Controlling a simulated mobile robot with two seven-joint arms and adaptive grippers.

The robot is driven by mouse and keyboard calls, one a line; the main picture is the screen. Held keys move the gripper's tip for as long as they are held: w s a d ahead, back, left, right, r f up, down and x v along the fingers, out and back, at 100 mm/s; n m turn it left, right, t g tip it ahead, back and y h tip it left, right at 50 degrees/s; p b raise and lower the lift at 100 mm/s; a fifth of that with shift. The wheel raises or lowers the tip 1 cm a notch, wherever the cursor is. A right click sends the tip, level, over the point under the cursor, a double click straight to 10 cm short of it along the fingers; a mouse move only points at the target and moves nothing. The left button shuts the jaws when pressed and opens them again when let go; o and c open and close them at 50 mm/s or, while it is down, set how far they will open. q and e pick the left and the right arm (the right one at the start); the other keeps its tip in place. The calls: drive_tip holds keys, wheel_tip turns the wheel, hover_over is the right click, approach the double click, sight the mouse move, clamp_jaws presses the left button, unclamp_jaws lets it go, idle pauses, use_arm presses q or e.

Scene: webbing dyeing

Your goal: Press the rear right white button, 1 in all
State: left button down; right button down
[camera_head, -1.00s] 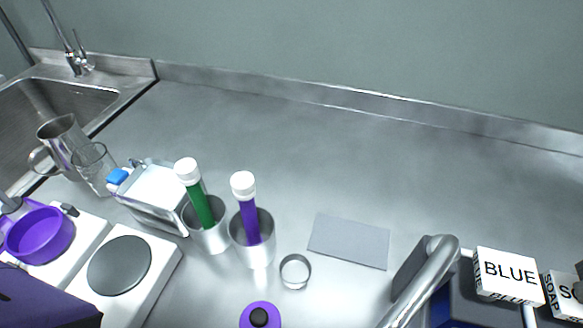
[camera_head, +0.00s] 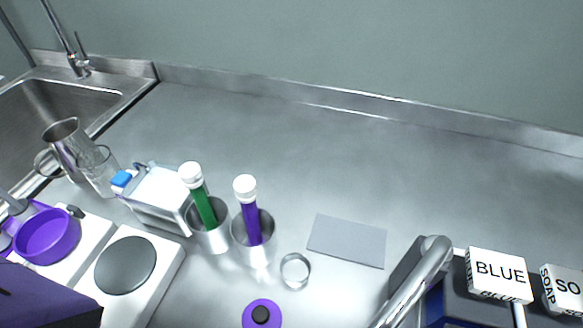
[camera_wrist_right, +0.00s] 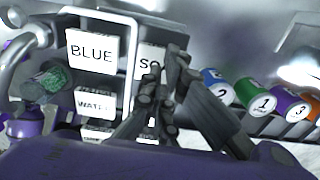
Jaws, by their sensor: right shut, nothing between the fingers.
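The rear right white button (camera_wrist_right: 151,57), lettered "SO…", is partly hidden behind my fingers in the right wrist view; it also shows at the right edge of the head view (camera_head: 566,287), cut off by the frame. The white "BLUE" button (camera_wrist_right: 91,55) stands to its left, also in the head view (camera_head: 498,270). A white "WATER" button (camera_wrist_right: 93,103) is in front of it. My right gripper (camera_wrist_right: 168,72) is shut and empty, its tips overlapping the rear right button in view; I cannot tell whether they touch. My left gripper is not in view.
A curved metal pipe (camera_head: 418,280) rises left of the buttons. Several coloured numbered cans (camera_wrist_right: 260,104) lie right of my gripper. The rear counter is clear.

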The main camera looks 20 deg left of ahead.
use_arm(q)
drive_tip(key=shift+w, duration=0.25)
